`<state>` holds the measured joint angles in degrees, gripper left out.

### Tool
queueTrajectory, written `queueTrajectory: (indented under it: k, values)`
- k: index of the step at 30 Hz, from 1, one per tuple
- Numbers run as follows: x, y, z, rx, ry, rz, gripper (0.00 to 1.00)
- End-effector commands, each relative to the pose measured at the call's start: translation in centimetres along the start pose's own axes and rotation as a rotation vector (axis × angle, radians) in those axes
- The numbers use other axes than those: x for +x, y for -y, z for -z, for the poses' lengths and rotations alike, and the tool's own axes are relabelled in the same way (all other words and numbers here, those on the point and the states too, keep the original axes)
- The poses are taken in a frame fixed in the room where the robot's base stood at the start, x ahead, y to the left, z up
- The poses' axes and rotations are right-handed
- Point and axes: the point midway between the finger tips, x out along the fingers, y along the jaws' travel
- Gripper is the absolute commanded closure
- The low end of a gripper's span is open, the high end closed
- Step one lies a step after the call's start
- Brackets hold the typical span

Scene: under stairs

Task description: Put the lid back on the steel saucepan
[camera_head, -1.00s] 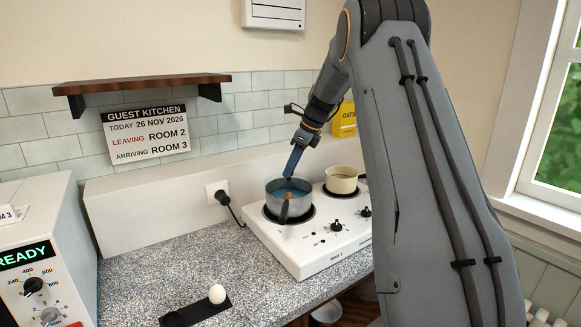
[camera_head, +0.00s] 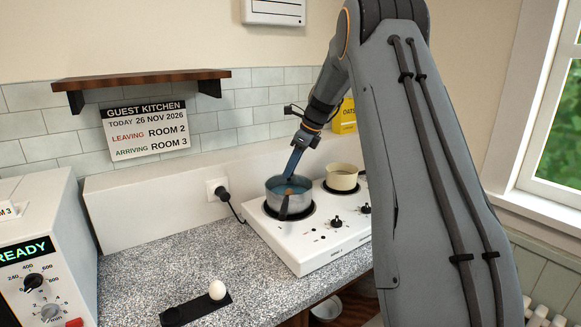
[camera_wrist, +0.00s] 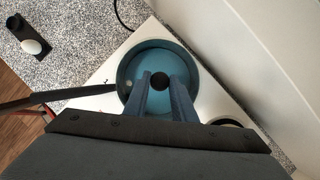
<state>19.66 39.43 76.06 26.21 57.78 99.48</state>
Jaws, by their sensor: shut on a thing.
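The steel saucepan (camera_head: 289,206) stands on the left ring of the white hob, its dark handle (camera_head: 284,209) pointing toward me. My gripper (camera_head: 290,177) reaches down over the saucepan from above. In the wrist view the blue fingers (camera_wrist: 160,88) are shut on a round black knob (camera_wrist: 160,81). The knob is at the middle of a teal disc, which looks like the lid (camera_wrist: 150,58), inside the saucepan's rim (camera_wrist: 121,73). The disc looks roughly centred on the pan. I cannot tell whether it rests on the rim or hangs just above it.
A cream pot (camera_head: 342,179) stands close on the right ring of the hob (camera_head: 310,250). A yellow oats box (camera_head: 344,117) is behind it. An egg (camera_head: 217,290) sits on a black holder on the speckled counter (camera_head: 150,255). A white appliance (camera_head: 40,240) stands at left.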

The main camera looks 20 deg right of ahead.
Motion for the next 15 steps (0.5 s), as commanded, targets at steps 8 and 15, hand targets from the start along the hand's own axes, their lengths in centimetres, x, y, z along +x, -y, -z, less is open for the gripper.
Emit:
queueTrajectory:
  k: [8, 15]
  values:
    - [-0.08, 0.01, -0.03, 0.000, 0.000, 0.001, 0.70]
    - [-0.07, 0.01, -0.03, 0.000, 0.000, 0.000, 0.55]
